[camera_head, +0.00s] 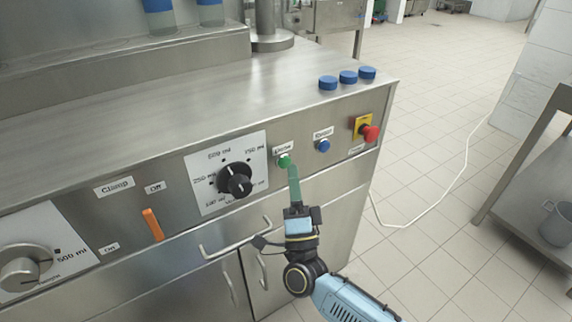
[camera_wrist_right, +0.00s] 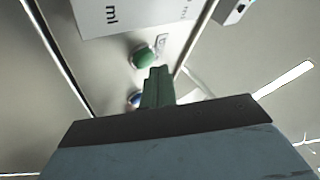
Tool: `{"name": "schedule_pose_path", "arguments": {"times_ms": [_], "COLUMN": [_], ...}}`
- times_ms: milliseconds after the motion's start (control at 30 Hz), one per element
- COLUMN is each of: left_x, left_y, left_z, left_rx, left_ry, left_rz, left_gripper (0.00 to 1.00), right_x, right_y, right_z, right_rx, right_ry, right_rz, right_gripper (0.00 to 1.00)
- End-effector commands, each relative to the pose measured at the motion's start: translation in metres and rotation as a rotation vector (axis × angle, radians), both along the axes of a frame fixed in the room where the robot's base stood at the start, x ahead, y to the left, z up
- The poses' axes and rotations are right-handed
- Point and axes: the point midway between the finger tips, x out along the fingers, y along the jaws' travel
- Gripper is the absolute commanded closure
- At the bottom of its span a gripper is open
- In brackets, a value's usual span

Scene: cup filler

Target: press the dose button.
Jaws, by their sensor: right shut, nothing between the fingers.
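The green dose button (camera_head: 284,160) is on the steel front panel, under a small label that appears to read Dose. It also shows in the right wrist view (camera_wrist_right: 145,57). My right gripper (camera_head: 292,168) has its green fingers shut and empty. In the head view its tips are just below and beside the button. In the wrist view the fingertips (camera_wrist_right: 159,70) lie close to the button's edge; I cannot tell whether they touch it. My left gripper is not in view.
A black dial (camera_head: 238,182) sits left of the button. A blue button (camera_head: 323,145) and a red emergency knob (camera_head: 369,132) are to the right. An orange clamp lever (camera_head: 153,224) is far left. A handle (camera_head: 232,243) sticks out below. Blue caps (camera_head: 348,77) stand on top.

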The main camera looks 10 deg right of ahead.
Motion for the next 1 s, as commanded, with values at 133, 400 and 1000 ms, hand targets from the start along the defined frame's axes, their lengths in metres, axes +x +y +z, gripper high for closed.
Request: {"name": "schedule_pose_path", "arguments": {"times_ms": [133,400,1000], "left_x": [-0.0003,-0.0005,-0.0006], "left_y": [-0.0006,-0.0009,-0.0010], "left_z": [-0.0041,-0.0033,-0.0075], "left_rx": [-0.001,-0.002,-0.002], "left_ry": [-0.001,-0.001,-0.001], "left_rz": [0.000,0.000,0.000], "left_gripper": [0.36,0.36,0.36], "right_x": [0.0050,0.0052,0.0108], "right_y": [0.0018,0.0019,0.0042], "right_z": [-0.0007,0.0001,-0.0002], "right_rx": [0.000,0.000,0.000], "right_ry": [0.000,0.000,0.000], "right_rz": [0.000,0.000,0.000], "right_gripper": [1.00,1.00,1.00]}}
